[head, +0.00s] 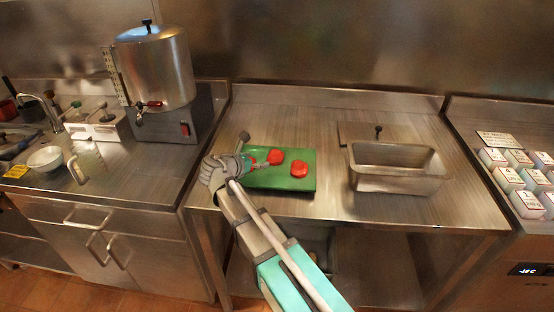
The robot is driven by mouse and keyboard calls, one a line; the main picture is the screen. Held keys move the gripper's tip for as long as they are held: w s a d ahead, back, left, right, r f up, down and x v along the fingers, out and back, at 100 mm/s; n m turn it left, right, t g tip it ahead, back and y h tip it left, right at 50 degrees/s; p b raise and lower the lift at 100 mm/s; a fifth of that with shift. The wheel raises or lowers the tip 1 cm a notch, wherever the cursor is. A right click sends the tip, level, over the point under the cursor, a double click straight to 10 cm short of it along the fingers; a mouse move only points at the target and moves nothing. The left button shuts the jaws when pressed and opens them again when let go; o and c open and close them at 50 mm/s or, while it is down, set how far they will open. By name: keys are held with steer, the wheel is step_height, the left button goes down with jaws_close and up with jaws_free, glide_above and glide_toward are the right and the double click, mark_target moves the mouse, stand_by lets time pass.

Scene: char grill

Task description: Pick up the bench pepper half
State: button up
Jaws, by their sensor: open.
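Two red pepper halves lie on a green cutting board (290,183) on the steel bench. One pepper half (276,156) is near the board's back edge, and the other pepper half (299,169) is to its right and nearer the front. My gripper (262,163) is open at the left part of the board, just left of the back pepper half. I cannot tell whether a fingertip touches it. My arm comes up from the bottom of the picture and hides part of the board's left side.
A deep steel pan (396,182) stands on the bench to the right of the board. A steel urn (157,70) stands on the left counter. Several labelled containers (508,177) sit on the right counter. Bare bench (330,200) lies between board and pan.

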mark_target(272, 156)
steer(key=shift+b+x, duration=0.75)
steer(key=shift+x, duration=1.95)
steer(key=b+x, duration=0.1)
steer(key=x, duration=0.3)
steer(key=shift+a+f+b, duration=0.15)
steer(key=shift+b, duration=0.25)
steer(key=shift+w+d+f, duration=0.1)
steer(key=shift+w+d, duration=0.2)
steer(key=shift+w, duration=0.15)
steer(key=c, duration=0.8)
